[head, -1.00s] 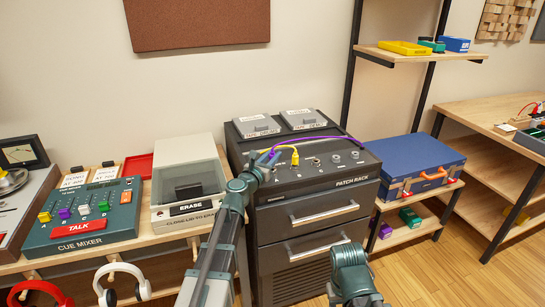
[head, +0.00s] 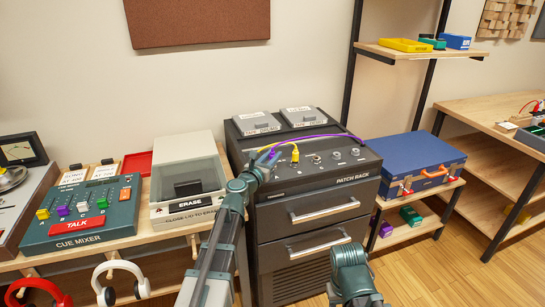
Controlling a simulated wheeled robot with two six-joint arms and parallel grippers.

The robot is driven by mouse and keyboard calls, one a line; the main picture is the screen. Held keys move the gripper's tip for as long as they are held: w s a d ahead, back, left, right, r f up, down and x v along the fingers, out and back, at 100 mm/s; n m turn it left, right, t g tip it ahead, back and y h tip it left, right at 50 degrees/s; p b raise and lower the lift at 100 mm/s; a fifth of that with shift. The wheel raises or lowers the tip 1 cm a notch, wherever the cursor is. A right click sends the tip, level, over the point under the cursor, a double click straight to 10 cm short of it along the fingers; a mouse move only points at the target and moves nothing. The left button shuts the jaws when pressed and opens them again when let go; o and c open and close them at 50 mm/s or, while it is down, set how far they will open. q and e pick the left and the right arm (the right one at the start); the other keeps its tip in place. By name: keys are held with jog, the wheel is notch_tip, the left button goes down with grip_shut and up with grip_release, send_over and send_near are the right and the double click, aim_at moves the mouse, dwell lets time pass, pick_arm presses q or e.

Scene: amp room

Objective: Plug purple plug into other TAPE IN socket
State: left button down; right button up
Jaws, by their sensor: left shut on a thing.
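The dark patch rack (head: 345,192) stands in the middle, with a row of sockets on its sloping top panel. My left gripper (head: 266,160) is over the left part of that panel, shut on the purple plug, whose body is mostly hidden by the fingers. The purple cable (head: 322,136) arches from there to the panel's right edge. A yellow plug (head: 295,154) stands upright in the panel just right of my left gripper, with its yellow cable looping behind it. I cannot read the socket labels or tell whether the purple plug touches a socket. My right gripper's fingers are not visible.
Two grey labelled boxes (head: 257,124) sit at the rack's back. The erase unit (head: 188,185) and cue mixer (head: 83,214) are on the left bench. A blue case (head: 415,163) is on the right shelf. Sockets (head: 336,155) right of the yellow plug look free.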

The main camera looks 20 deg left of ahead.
pick_arm(q)
jog(key=shift+f+b, duration=0.3)
jog(key=shift+f, duration=0.1)
jog(key=c, duration=0.6)
grip_release()
jog(key=s+a, duration=0.2)
jog(key=s, duration=1.1)
jog(key=shift+s+a, duration=0.25)
jog(key=shift+a, duration=0.05)
